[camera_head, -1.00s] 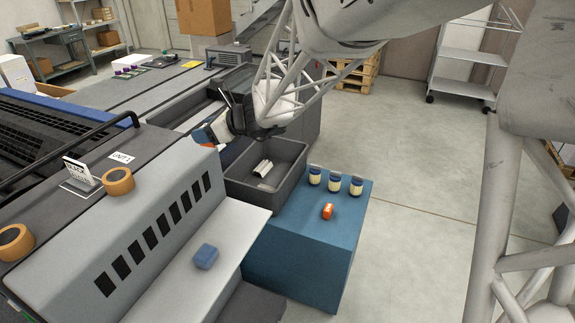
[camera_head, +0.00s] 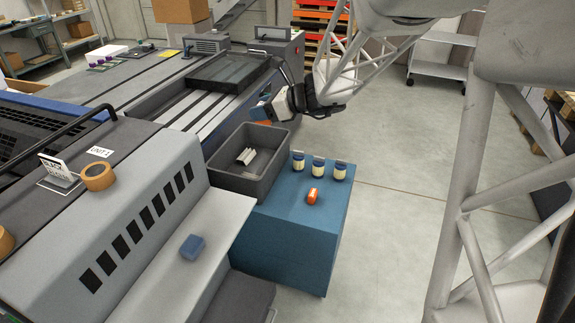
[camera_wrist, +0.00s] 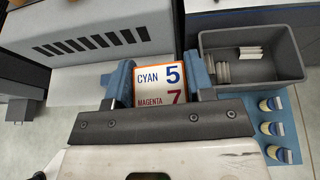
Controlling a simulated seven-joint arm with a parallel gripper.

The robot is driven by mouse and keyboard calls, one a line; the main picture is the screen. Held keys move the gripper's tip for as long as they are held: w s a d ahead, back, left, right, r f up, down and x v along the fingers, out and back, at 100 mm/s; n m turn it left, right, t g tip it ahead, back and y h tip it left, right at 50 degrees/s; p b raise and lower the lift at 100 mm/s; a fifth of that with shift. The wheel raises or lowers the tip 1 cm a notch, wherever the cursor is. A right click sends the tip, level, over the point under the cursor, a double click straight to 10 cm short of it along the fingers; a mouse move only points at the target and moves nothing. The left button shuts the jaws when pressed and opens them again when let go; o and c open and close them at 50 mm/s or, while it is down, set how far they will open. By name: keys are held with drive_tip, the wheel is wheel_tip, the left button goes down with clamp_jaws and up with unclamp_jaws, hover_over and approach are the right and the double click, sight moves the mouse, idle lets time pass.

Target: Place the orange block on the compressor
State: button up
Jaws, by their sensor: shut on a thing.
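My gripper (camera_head: 262,116) hangs above the far right corner of a dark grey bin. In the wrist view its blue fingers (camera_wrist: 159,85) are shut on a block with orange edges (camera_wrist: 160,84), whose white face reads "CYAN 5" and "MAGENTA 7". In the head view only a bit of orange shows at the fingers. Another small orange item (camera_head: 312,196) lies on the blue cabinet. A small grey vented box (camera_head: 207,44) stands at the far end of the long machine; I cannot tell whether it is the compressor.
The grey bin (camera_head: 221,177) holds pale strips. Several jars (camera_head: 318,168) line the blue cabinet (camera_head: 290,240). A blue block (camera_head: 192,247) lies on the pale shelf (camera_head: 215,232). An orange tape roll (camera_head: 98,177) sits on the machine.

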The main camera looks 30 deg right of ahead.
drive_tip(key=s+d, duration=0.3)
drive_tip(key=d, duration=0.5)
wheel_tip(320, 180, down, 45)
drive_tip(key=shift+a+m, duration=0.2)
drive_tip(key=shift+m, duration=0.1)
hover_over(284, 204)
drive_tip(key=shift+w+f+h, duration=0.15)
drive_tip(key=shift+f+h, duration=0.15)
drive_tip(key=shift+f, duration=0.5)
drive_tip(key=shift+f, duration=0.1)
drive_tip(key=shift+f, duration=1.65)
drive_tip(key=shift+f, duration=0.15)
